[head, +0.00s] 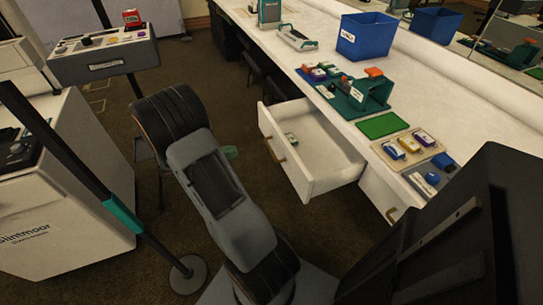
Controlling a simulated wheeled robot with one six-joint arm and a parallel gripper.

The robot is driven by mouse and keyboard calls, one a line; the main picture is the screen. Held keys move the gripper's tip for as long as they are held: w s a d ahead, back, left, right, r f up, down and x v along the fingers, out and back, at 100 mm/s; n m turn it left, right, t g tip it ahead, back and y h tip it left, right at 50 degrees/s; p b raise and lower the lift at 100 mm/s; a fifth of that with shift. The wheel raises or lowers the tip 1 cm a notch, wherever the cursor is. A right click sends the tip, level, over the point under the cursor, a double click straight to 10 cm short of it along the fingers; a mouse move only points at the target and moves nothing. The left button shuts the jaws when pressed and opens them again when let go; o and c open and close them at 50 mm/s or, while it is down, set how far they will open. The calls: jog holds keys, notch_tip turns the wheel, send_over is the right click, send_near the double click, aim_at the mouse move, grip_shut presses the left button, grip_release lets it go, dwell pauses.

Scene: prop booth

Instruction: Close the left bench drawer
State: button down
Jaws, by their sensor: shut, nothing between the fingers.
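The left bench drawer (325,155) stands pulled well out from the white bench (385,190), below the green press-like tool. It is a white box with a brass-coloured handle (274,150) on its front.
On the bench are a blue bin (366,36), a green tool (362,92), a green mat (383,125) and a tray (410,148) of small coloured items. A grey console (105,57) and a pole with a round base (188,274) stand left. Carpet before the drawer is clear.

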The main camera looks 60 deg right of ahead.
notch_tip(320, 180, down, 3)
jog(key=d+n+h, duration=0.1)
jog(key=d, duration=0.1)
jog(key=b, duration=0.3)
send_near(278, 141)
jog(key=shift+h, duration=0.4)
jog(key=x, duration=0.7)
jog(key=shift+s+f, duration=0.3)
jog(key=shift+d, duration=0.1)
jog(key=shift+d, duration=0.1)
